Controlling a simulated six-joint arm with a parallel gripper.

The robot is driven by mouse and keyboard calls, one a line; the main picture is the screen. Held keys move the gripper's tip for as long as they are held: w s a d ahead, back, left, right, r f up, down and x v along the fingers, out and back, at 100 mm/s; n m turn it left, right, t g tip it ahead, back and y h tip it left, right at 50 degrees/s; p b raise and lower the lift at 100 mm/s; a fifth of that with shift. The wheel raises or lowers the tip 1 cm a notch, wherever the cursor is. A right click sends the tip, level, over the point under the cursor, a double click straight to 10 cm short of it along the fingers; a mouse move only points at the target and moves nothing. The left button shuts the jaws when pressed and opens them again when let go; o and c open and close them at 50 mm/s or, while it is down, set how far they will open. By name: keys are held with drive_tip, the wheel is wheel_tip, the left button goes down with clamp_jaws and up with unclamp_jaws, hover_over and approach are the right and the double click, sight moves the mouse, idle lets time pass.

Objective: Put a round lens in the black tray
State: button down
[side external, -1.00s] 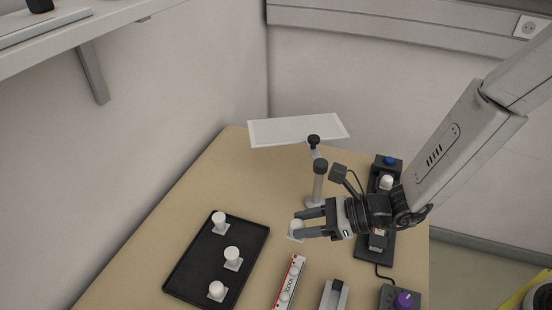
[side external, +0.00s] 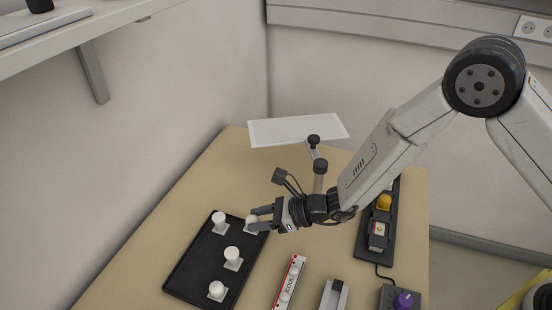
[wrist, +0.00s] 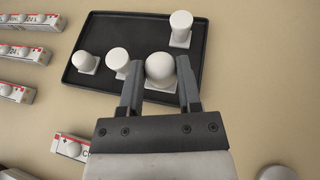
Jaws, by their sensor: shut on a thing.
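My gripper (side external: 262,218) is shut on a white round lens (wrist: 160,68) with a domed top and a square base. In the side view the held lens (side external: 251,222) is at the right edge of the black tray (side external: 205,248), near its far corner. In the wrist view the held lens appears over the near part of the tray (wrist: 145,28). I cannot tell whether its base touches the tray. Three other white pieces stand in the tray: one domed (wrist: 86,62) and two flat-topped, one near (wrist: 118,60) and one farther (wrist: 181,28).
A white panel (side external: 297,130) on a post (side external: 318,178) stands behind my gripper. A red-and-white lens box (side external: 290,282) lies right of the tray. A dark strip with a yellow knob (side external: 384,202) and a purple-knobbed box (side external: 403,300) are farther right.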

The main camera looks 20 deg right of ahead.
sight(254, 239)
drive_tip(key=shift+w+a+f, duration=0.2)
drive_tip(key=shift+w+f, duration=0.15)
drive_tip(key=shift+f, duration=0.15)
drive_tip(key=shift+w+a+f, duration=0.2)
drive_tip(key=shift+w+f, duration=0.15)
drive_tip(key=shift+f, duration=0.1)
drive_tip(key=shift+w+a+f, duration=0.1)
drive_tip(key=shift+w+f, duration=0.1)
drive_tip(key=shift+f, duration=1.65)
drive_tip(key=shift+c, duration=1.4)
unclamp_jaws()
drive_tip(key=shift+f, duration=0.15)
drive_tip(key=shift+r, duration=0.2)
drive_tip(key=shift+v, duration=5.95)
